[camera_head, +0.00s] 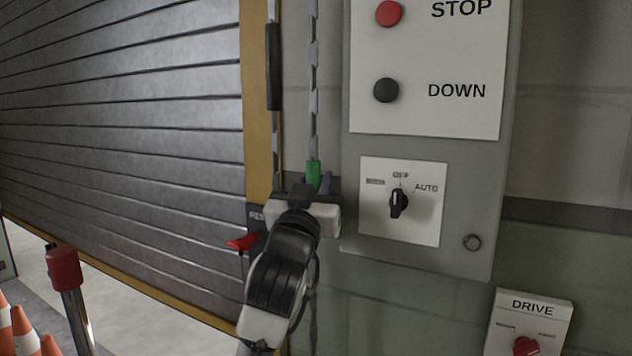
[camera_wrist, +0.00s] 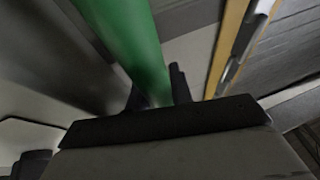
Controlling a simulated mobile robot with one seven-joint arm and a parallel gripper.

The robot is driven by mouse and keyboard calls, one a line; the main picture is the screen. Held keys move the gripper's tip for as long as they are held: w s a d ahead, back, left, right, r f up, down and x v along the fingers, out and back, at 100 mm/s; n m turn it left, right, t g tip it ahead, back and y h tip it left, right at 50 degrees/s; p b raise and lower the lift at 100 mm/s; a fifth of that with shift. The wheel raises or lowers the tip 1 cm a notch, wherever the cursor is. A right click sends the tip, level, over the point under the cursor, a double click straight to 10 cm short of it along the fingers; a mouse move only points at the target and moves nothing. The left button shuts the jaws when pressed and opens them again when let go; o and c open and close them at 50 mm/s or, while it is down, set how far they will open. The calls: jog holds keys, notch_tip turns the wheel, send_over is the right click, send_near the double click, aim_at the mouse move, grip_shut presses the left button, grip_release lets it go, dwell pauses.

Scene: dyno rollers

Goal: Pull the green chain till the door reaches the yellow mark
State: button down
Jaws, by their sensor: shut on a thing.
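The green part of the chain (camera_head: 313,172) shows just above my gripper (camera_head: 316,188), beside the grey control box. My gripper is shut on it; the fingers partly hide it. In the wrist view the green piece (camera_wrist: 128,45) runs down between the fingers (camera_wrist: 158,90) as a smooth green cylinder. Grey chain links (camera_head: 313,90) rise above it. The grey slatted door (camera_head: 120,130) fills the left of the head view, with a yellow strip along its lower edge and pale floor below it. I cannot pick out the yellow mark apart from the yellow frame post (camera_head: 258,130).
The control box (camera_head: 430,255) with STOP, DOWN and a selector knob (camera_head: 398,203) is close on the right. A red lever (camera_head: 243,243), a red-topped post (camera_head: 64,268) and orange cones (camera_head: 24,330) stand left. A DRIVE box (camera_head: 530,325) is lower right.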

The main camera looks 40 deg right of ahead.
jog(key=c, duration=1.2)
grip_release()
jog(key=shift+c, duration=0.2)
jog(key=b+v, duration=0.3)
jog(key=v, duration=1.1)
jog(key=shift+r, duration=0.2)
